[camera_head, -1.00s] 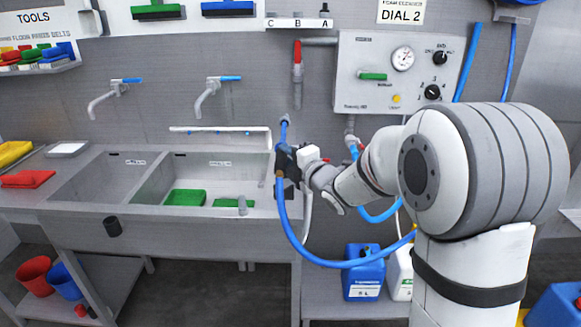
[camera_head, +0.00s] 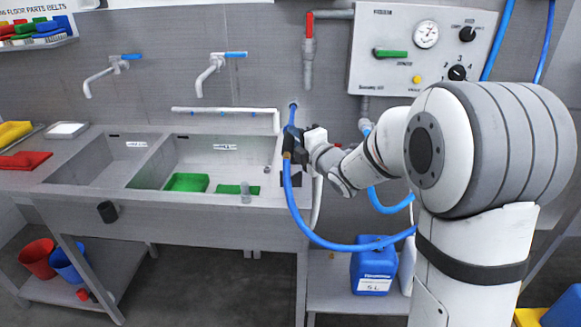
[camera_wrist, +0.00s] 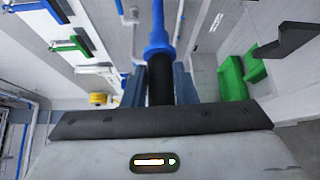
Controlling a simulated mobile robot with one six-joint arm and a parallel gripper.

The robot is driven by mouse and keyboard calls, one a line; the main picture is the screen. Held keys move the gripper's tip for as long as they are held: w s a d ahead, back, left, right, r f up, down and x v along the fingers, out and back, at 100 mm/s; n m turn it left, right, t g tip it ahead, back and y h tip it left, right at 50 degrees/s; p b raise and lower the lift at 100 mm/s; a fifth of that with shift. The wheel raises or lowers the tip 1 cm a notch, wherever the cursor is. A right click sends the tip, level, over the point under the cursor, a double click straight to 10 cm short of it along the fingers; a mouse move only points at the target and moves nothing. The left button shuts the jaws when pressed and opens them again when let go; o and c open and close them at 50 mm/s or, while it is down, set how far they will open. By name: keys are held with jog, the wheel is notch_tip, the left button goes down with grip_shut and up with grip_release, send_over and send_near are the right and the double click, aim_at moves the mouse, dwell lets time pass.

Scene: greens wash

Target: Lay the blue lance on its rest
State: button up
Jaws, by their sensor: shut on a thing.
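The blue lance (camera_head: 292,116) stands roughly upright in my gripper (camera_head: 297,142), just beyond the sink's right end in the head view. My gripper is shut on its black grip section. In the wrist view the lance (camera_wrist: 158,35) runs up from between the fingers (camera_wrist: 159,84), its black part (camera_wrist: 160,80) nearest me. A blue hose (camera_head: 292,200) hangs in a loop below the lance. I cannot pick out the lance's rest with certainty in either view.
The double sink (camera_head: 190,207) is left of the gripper, with green blocks (camera_head: 187,182) in its basin. A white pipe (camera_head: 225,111) runs above its back edge. A grey control panel (camera_head: 395,70) is on the wall to the right. A blue canister (camera_head: 373,268) stands low.

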notch_tip(320, 180, down, 6)
jog(key=b, duration=0.5)
jog(key=shift+s, duration=0.1)
jog(key=shift+s+d+f+b, duration=0.1)
jog(key=shift+f+b, duration=0.1)
jog(key=shift+b, duration=1)
notch_tip(320, 180, down, 8)
jog(key=b, duration=0.9)
jog(key=shift+f, duration=0.1)
jog(key=o, duration=0.7)
jog(key=shift+s, duration=0.1)
